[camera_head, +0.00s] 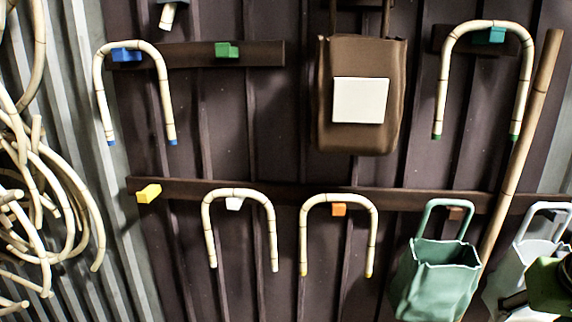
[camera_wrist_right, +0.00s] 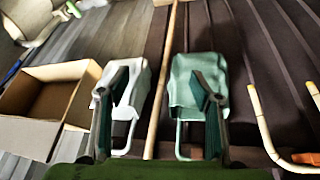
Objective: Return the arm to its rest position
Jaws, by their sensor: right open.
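My right gripper (camera_wrist_right: 160,78) is open and empty, its two dark green fingers spread in the wrist view in front of a white bag (camera_wrist_right: 130,82) and a green bag (camera_wrist_right: 198,85). Its green body (camera_head: 550,285) shows at the lower right corner of the head view, partly over the white bag (camera_head: 535,255). My left gripper is not in view. Bent U-shaped canes hang on the blue peg (camera_head: 126,55), teal peg (camera_head: 490,35), white peg (camera_head: 234,204) and orange peg (camera_head: 339,210). The green peg (camera_head: 226,50) and yellow peg (camera_head: 148,194) are bare.
A brown bag (camera_head: 350,60) with a pale label hangs at upper middle. A long pole (camera_head: 520,150) leans between the green bag (camera_head: 435,275) and the white bag. Coiled canes (camera_head: 50,200) hang at left. An open cardboard box (camera_wrist_right: 30,135) is at left in the wrist view.

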